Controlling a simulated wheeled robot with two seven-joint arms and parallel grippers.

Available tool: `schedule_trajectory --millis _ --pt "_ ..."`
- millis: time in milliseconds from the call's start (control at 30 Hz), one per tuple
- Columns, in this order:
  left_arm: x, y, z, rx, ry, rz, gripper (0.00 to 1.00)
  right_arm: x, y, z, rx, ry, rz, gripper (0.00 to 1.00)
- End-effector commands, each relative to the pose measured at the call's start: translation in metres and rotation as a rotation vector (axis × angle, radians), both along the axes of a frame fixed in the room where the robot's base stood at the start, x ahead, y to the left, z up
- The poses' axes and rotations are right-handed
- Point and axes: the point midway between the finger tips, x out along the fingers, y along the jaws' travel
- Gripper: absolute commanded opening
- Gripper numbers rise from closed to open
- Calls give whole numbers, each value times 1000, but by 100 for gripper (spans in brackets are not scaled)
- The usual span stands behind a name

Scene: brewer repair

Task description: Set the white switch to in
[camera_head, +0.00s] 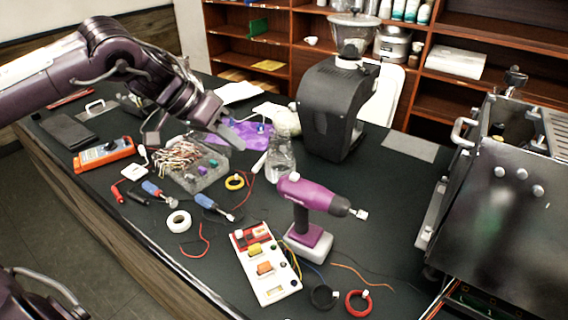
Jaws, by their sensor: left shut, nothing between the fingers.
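A small white piece (133,172) lies at the left, by the orange meter. My left gripper (236,142) is shut and empty. My right gripper is not in view.
A purple drill (313,196) stands right behind the panel. A black grinder (335,110) and a steel espresso machine (510,190) stand farther back and right. A tray of wires (203,181), tape rolls and an orange meter (103,153) crowd the left.

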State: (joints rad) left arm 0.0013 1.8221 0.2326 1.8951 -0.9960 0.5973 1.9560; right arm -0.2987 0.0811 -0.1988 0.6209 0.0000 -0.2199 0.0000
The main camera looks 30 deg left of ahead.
Motion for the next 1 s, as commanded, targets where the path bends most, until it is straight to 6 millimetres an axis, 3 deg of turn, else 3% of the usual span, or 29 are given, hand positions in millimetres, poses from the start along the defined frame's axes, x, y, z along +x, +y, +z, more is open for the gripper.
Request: schedule_trajectory --millis 200,567,767,1000 --pt "-14 2 27 -15 102 58 0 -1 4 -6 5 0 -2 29" --pt "-16 2 30 -20 113 64 0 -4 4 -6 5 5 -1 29" --pt "-11 -5 18 -19 117 61 0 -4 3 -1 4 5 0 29" --pt "3 -26 -16 -18 120 61 0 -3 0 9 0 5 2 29"
